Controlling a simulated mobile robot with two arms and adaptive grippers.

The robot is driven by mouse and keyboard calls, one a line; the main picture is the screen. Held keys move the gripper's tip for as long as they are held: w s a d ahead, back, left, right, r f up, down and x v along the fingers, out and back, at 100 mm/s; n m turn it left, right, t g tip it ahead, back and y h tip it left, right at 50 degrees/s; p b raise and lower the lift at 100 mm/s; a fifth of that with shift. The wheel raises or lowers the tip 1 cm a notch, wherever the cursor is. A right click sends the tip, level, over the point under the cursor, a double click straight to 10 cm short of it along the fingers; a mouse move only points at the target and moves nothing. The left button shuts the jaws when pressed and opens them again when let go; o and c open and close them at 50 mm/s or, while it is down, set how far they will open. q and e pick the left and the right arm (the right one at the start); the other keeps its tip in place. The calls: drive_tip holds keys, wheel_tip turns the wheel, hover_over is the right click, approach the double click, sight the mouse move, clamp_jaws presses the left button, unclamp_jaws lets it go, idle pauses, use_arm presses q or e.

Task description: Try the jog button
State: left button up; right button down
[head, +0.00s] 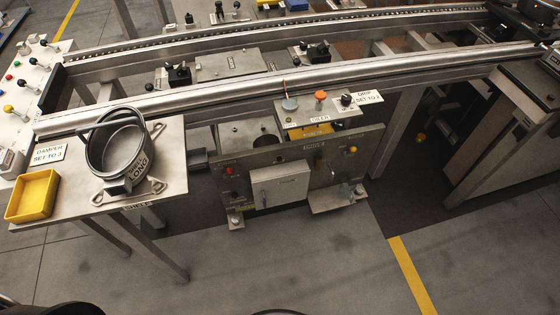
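No button that I can read as "jog" shows in the head view. A front panel (325,172) under the rails carries a small red button (228,170) at its left and a yellow-orange one (353,150) at its right. A grey box (280,186) sits between them. A control panel (30,75) at the far left has several coloured buttons and black-topped levers; its small labels are unreadable. Neither of my grippers is in view.
A side table (170,178) holds a dark round pot (122,150) and a yellow tray (33,196). The oiler shelf (325,115) has an orange knob (320,96). Curved rails (250,92) cross behind. The floor (330,250) in front is clear, with a yellow line (410,275).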

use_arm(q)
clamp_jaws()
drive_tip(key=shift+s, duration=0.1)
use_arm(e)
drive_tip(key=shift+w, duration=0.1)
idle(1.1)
